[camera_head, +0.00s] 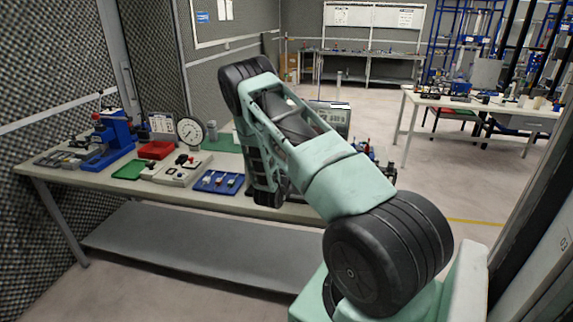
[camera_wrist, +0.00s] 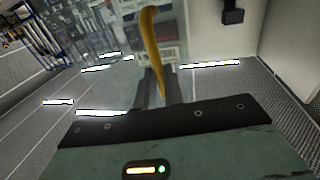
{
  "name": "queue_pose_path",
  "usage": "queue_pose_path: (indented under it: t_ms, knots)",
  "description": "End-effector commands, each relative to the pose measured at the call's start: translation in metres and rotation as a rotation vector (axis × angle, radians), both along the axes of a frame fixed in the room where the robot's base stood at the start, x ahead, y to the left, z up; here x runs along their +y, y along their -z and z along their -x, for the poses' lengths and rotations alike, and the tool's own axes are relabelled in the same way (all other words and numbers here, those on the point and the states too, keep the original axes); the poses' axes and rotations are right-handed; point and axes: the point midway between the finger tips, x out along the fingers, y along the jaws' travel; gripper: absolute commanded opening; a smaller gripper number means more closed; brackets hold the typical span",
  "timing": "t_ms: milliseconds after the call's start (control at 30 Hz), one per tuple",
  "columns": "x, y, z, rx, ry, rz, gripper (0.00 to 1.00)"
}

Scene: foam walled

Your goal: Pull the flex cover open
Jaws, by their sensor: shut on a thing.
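In the wrist view, a yellow curved handle (camera_wrist: 150,45) rises between the two dark fingers of my gripper (camera_wrist: 156,85), which is shut on it. Behind the handle is a clear, see-through panel (camera_wrist: 185,55), which looks like the flex cover, with labels and parts showing through it. I cannot tell how far the cover stands open. In the head view, my arm hides the gripper and the handle. A greyish-green panel (camera_head: 332,117) shows just right of the arm above the bench; I cannot tell whether it is the same cover.
The workbench (camera_head: 190,190) holds a blue fixture (camera_head: 112,135), a red tray (camera_head: 156,150), a green tray (camera_head: 130,170), a dial gauge (camera_head: 190,131) and a blue tray (camera_head: 217,182). A foam wall bounds the left. Open floor lies toward another table (camera_head: 485,106).

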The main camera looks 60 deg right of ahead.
Motion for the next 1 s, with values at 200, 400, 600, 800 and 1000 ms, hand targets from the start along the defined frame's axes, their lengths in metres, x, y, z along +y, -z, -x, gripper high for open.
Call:
queue_pose_path:
  t_ms: [200,400,600,800,1000]
  knots:
    - [0.0,0.0,0.002,0.001,-0.001,-0.001,0.0]
    - [0.0,0.001,0.002,0.001,0.0,-0.001,0.24]
    - [0.0,0.0,0.002,0.001,0.0,-0.001,0.32]
    - [0.004,0.001,0.002,0.001,-0.001,-0.001,0.32]
    - [0.034,0.005,0.007,0.002,-0.003,-0.002,0.32]
